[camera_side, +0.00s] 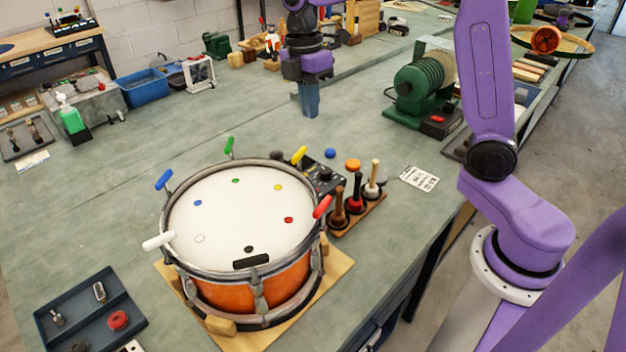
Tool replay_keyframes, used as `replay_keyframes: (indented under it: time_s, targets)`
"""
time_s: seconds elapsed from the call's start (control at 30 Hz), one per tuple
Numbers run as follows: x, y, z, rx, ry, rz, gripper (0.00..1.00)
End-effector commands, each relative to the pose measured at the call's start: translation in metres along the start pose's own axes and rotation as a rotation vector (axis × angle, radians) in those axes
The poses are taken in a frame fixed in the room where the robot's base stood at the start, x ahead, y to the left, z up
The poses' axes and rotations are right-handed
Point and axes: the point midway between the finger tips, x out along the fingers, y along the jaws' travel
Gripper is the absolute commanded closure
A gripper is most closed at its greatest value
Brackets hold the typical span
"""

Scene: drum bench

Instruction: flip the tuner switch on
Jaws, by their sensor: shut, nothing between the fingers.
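My gripper (309,112) points down above the bench, behind the drum, with its blue-grey fingers together and nothing visible between them. A small dark box with knobs (324,177), which looks like the tuner, sits on the bench just behind the drum's right rim. The drum and the mallet stand partly hide it. Its switch is too small to make out, so I cannot tell its position. My gripper is apart from this box, farther back and higher in the picture.
An orange snare drum (240,296) with coloured tuning handles stands on a wooden board. A stand of mallets (362,215) is right of the dark box. A green motor machine (421,85) stands at back right. A parts tray (92,312) lies front left.

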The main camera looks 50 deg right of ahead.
Motion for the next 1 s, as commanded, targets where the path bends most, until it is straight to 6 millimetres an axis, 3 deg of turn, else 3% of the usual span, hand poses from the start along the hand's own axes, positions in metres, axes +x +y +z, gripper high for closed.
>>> replay_keyframes:
  time_s: [0.27, 0.63, 1.0]
  targets:
    - [0.004, 0.028, 0.017, -0.043, 0.008, -0.016, 1.00]
    - [0.063, 0.032, 0.015, -0.044, 0.007, -0.018, 1.00]
    - [0.072, 0.033, 0.015, -0.043, 0.008, -0.014, 1.00]
